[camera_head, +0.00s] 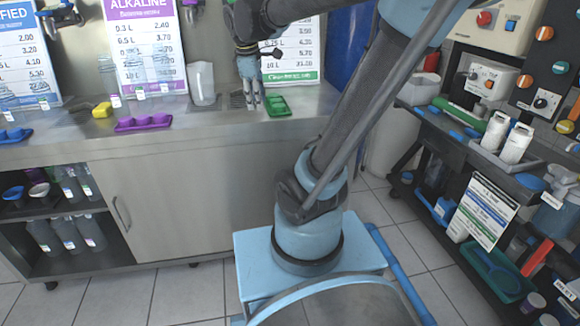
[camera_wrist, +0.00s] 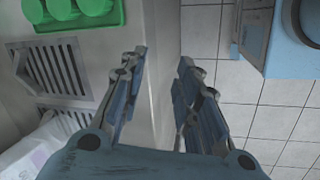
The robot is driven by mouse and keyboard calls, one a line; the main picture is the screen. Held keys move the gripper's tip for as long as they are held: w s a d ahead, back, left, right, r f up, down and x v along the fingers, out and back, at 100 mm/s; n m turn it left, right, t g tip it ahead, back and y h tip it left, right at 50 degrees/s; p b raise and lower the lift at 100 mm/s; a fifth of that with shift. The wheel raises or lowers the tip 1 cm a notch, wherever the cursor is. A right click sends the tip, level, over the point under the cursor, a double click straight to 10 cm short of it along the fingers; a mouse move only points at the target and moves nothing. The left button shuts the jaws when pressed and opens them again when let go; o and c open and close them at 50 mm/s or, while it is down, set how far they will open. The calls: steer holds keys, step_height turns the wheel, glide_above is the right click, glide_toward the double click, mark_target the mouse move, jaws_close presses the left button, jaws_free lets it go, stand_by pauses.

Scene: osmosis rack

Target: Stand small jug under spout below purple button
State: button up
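A whitish translucent jug (camera_head: 203,84) stands upright on the steel counter, left of my gripper. I cannot tell whether it is the small jug; other faint clear containers (camera_head: 160,66) stand by the purple sign. A dark spout fitting (camera_head: 62,15) shows at the upper left; the spout area near my arm is partly hidden. My gripper (camera_head: 250,102) points down beside the green block. In the wrist view, my gripper (camera_wrist: 160,62) is open and empty over the counter edge.
Drain grates (camera_wrist: 65,68) show left of my fingers. A shelf rack with bottles (camera_head: 498,135) stands at right.

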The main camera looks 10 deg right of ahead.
steer(key=s+d+f+m, duration=0.3)
steer(key=s+f+m, duration=0.4)
steer(key=s+f, duration=0.1)
steer(key=s+d+f+m+y, duration=0.1)
steer(key=s+d+f+m, duration=0.3)
steer(key=s+f+m, duration=0.3)
steer(key=shift+s+f, duration=0.7)
steer(key=shift+s, duration=0.3)
steer(key=shift+w+f, duration=0.2)
steer(key=shift+w, duration=0.25)
